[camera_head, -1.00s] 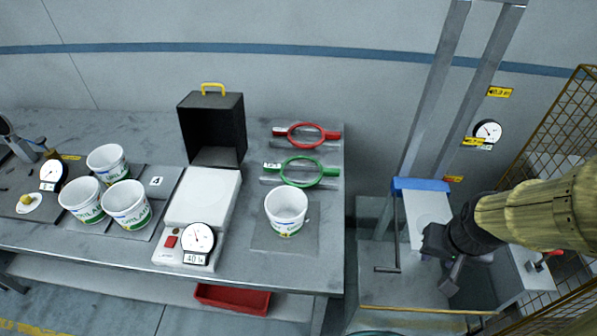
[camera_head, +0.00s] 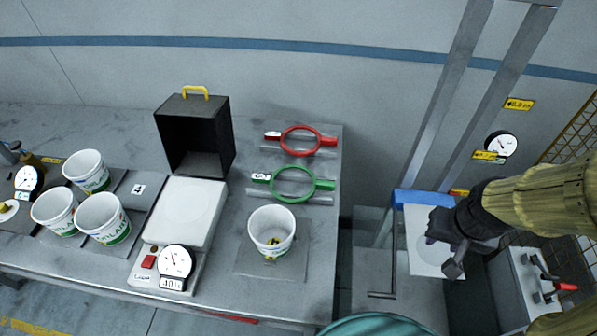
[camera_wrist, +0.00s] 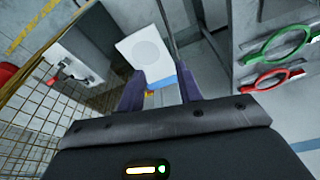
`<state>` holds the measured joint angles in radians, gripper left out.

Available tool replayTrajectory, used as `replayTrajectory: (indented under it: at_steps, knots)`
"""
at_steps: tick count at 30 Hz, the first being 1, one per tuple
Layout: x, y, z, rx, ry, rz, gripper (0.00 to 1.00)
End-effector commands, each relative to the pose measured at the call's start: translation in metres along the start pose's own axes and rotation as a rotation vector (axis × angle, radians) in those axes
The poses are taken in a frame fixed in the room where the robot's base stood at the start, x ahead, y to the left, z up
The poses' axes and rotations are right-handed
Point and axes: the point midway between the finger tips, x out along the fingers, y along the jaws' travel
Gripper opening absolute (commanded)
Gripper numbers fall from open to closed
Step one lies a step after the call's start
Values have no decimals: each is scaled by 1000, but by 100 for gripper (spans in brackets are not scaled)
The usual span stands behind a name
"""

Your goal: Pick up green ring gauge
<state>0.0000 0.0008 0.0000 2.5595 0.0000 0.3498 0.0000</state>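The green ring gauge (camera_head: 314,185) lies on a grey holder at the right end of the bench, just in front of the red ring gauge (camera_head: 321,141). In the wrist view the green ring gauge (camera_wrist: 303,37) shows at the upper right, apart from my fingers. My gripper (camera_head: 445,262) is to the right of the bench, over the white plate of the stand there. In the wrist view its two dark fingers (camera_wrist: 160,92) are spread with nothing between them.
A white cup (camera_head: 272,222) stands in front of the green ring gauge. A scale (camera_head: 187,208) with a dial and an open black box (camera_head: 197,136) stand left of it. Several white cups are further left. A stand with a white plate (camera_head: 425,222) and a wire mesh cage (camera_wrist: 42,130) are at the right.

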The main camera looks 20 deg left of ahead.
Motion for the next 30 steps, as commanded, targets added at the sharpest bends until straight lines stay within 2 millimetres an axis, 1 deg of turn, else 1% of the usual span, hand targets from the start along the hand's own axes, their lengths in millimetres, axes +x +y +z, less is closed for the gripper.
replayTrajectory:
  at_steps: [14, 17, 20, 23, 26, 27, 29, 30]
  knots:
    - [0, 0, 0, 1, -1, 0, 35]
    - [5, -2, -1, 26, -16, -7, 35]
    - [20, -7, -4, 100, -66, -28, 35]
    - [43, -20, -9, 236, -159, -68, 35]
    - [72, -41, -18, 414, -286, -128, 35]
    - [84, -52, -22, 488, -343, -155, 35]
    - [101, -69, -29, 597, -430, -199, 35]
    - [112, -80, -34, 667, -487, -230, 35]
